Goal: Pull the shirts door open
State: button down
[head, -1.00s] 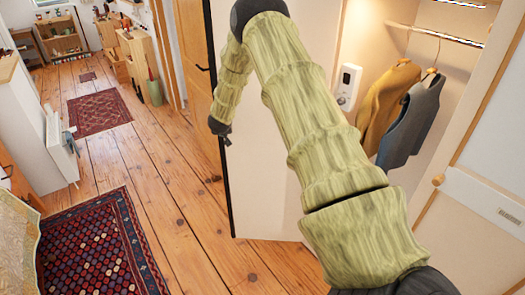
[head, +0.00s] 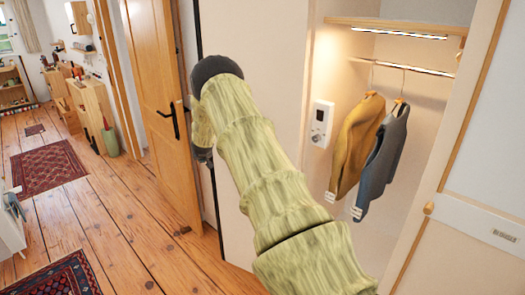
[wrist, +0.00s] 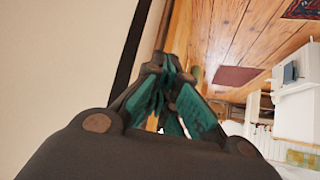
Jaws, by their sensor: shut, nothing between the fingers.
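A wardrobe stands open, with a mustard top (head: 357,145) and a grey-blue top (head: 383,160) hanging inside. A tall pale door panel (head: 270,60) with a dark edge stands swung out at the left of the opening. It also fills the left of the wrist view (wrist: 60,60). I cannot tell which is named shirts. My gripper (head: 204,156) is beside the left panel's dark edge, partly hidden by my arm. Its teal fingers (wrist: 172,100) are shut and empty.
A wooden room door (head: 158,100) with a dark handle stands just left of my gripper. Plank floor (head: 120,220) with patterned rugs (head: 45,170) runs left. A white control box (head: 321,124) is on the wardrobe's inner wall. Low wooden furniture (head: 90,110) lines the far wall.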

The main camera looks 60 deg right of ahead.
jog(key=shift+s+r, duration=0.15)
jog(key=shift+r, duration=0.05)
jog(key=shift+f, duration=0.15)
jog(key=a+r+b, duration=0.2)
jog(key=a+r, duration=0.4)
jog(key=a, duration=0.5)
jog(key=shift+s+a+r+b, duration=0.15)
jog(key=shift+a+r+b, duration=0.1)
jog(key=shift+r+b, duration=0.15)
jog(key=shift+f, duration=0.1)
